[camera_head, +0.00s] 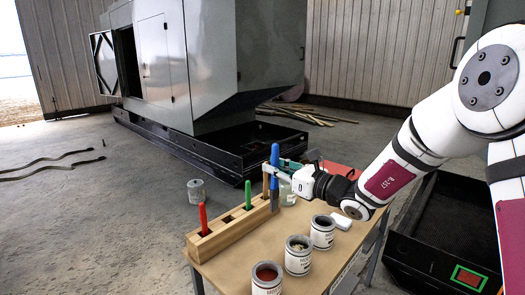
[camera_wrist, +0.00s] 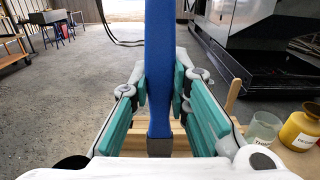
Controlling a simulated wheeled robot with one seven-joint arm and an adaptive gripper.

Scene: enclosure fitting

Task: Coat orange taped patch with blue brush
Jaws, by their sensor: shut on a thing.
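The blue brush (camera_head: 275,156) stands upright at the far right end of the wooden holder (camera_head: 228,238). My gripper (camera_head: 278,172) is shut on its handle, and the wrist view shows the blue handle (camera_wrist: 158,70) between the two teal finger pads. The grey lower part of the brush shows below the fingers. I cannot tell whether its tip is still in the holder. A small rectangular patch (camera_head: 468,277) with green and orange-red colouring lies on the dark base at the lower right.
Red (camera_head: 203,219) and green (camera_head: 248,194) handled brushes stand in the holder. Several open cans, including a red-filled one (camera_head: 267,278), line the table's right side. A glass jar (camera_wrist: 262,128) and yellow container (camera_wrist: 300,130) stand near my gripper. Another can (camera_head: 196,192) is behind the holder.

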